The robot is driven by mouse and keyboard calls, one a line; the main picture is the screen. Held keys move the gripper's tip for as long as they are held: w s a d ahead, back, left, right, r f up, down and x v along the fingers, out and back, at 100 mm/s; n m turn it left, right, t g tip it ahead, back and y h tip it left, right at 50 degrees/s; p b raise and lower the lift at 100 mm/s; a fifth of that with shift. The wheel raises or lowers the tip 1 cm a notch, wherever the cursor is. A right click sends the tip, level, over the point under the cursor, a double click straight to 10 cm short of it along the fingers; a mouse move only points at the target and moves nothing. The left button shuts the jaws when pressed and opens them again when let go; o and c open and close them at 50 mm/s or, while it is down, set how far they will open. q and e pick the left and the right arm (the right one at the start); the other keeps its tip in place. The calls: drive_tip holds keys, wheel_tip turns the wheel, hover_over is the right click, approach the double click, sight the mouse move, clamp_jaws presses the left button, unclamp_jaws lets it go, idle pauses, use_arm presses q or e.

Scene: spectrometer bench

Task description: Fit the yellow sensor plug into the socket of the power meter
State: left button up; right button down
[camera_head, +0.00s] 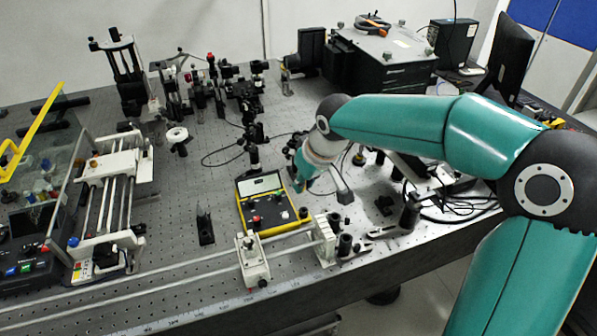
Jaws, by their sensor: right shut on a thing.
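The power meter (251,187) is a yellow-edged box with a dark face, a pale display and several knobs, lying on the optical bench left of centre. My right arm reaches in from the right, and its wrist is bent down just right of the meter. My right gripper (303,186) is low beside the meter's right edge, mostly hidden by its own wrist. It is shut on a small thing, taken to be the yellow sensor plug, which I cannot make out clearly. The meter's socket cannot be told apart at this size. My left gripper is not in view.
A white rail stage (103,168) stands at left, and a rail with a white block (252,262) lies in front of the meter. Optics mounts (245,90) and a dark box (385,62) stand behind. Cables lie right of the meter. Bare bench lies left of it.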

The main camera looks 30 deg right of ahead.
drive_tip(key=shift+s+d, duration=0.1)
idle(0.3)
drive_tip(key=b, duration=0.5)
hover_over(305, 213)
drive_tip(key=shift+d+f, duration=0.1)
drive_tip(key=shift+f, duration=2.3)
drive_tip(key=shift+f, duration=0.15)
drive_tip(key=shift+f+b, duration=1)
drive_tip(key=shift+f+b, duration=0.25)
drive_tip(key=shift+b, duration=0.05)
idle(0.5)
